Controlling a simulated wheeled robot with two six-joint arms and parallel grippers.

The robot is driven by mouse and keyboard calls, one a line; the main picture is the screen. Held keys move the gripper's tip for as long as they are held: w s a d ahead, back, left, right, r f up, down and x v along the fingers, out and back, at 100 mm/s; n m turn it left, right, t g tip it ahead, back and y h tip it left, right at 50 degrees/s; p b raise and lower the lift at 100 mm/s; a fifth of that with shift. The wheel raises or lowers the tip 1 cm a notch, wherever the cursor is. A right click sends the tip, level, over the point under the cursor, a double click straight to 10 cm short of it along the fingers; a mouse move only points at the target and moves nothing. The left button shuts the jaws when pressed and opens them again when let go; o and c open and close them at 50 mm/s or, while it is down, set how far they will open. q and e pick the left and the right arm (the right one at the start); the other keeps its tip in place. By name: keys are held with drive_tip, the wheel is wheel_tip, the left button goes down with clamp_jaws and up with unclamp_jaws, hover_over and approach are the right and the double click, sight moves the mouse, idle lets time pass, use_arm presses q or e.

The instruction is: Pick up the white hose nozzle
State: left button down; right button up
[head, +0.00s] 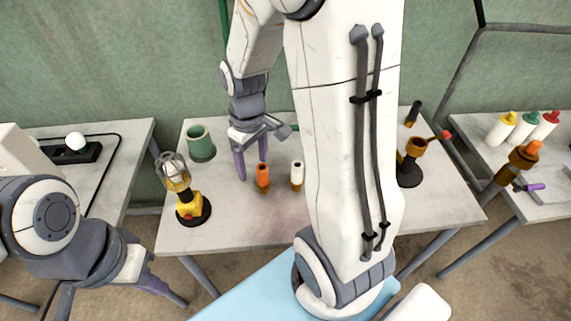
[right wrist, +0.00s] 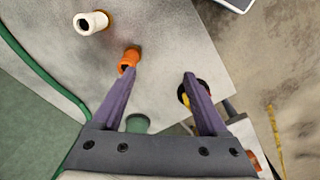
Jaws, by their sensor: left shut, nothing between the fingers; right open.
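The white hose nozzle (head: 297,176) stands upright on the middle table, just right of an orange nozzle (head: 263,178). In the right wrist view the white nozzle (right wrist: 91,22) is at the upper left, beyond and left of my fingers. The orange nozzle (right wrist: 129,60) is by the tip of the left finger there; I cannot tell whether they touch. My right gripper (head: 262,152) is open and empty, behind and left of the nozzles; its spread fingers (right wrist: 160,75) show in the wrist view. My left gripper (head: 168,290) is shut and empty, off the table's front left.
A yellow tool on a black base (head: 190,208) and a green cup (head: 200,145) stand at the table's left. Several bottles (head: 525,128) stand on the right table. The table's front middle is clear.

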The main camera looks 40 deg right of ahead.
drive_tip(key=m, duration=0.2)
hover_over(297, 174)
drive_tip(key=w, duration=0.1)
drive_tip(key=f, duration=0.2)
drive_tip(key=d+f, duration=0.1)
drive_tip(key=f, duration=0.1)
drive_tip(key=shift+f+p, duration=0.2)
drive_tip(key=shift+p, duration=0.1)
drive_tip(key=f, duration=0.4)
drive_tip(key=shift+d+f, duration=0.2)
drive_tip(key=shift+f, duration=0.1)
drive_tip(key=shift+w+a+f+p, duration=0.1)
drive_tip(key=shift+f+p, duration=0.2)
drive_tip(key=shift+f, duration=1.2)
drive_tip(key=shift+w+a+f+p, duration=0.1)
drive_tip(key=shift+f+p, duration=0.15)
drive_tip(key=shift+f, duration=1.25)
drive_tip(key=shift+c, duration=0.4)
drive_tip(key=shift+d, duration=0.1)
clamp_jaws()
drive_tip(key=shift+r, duration=0.15)
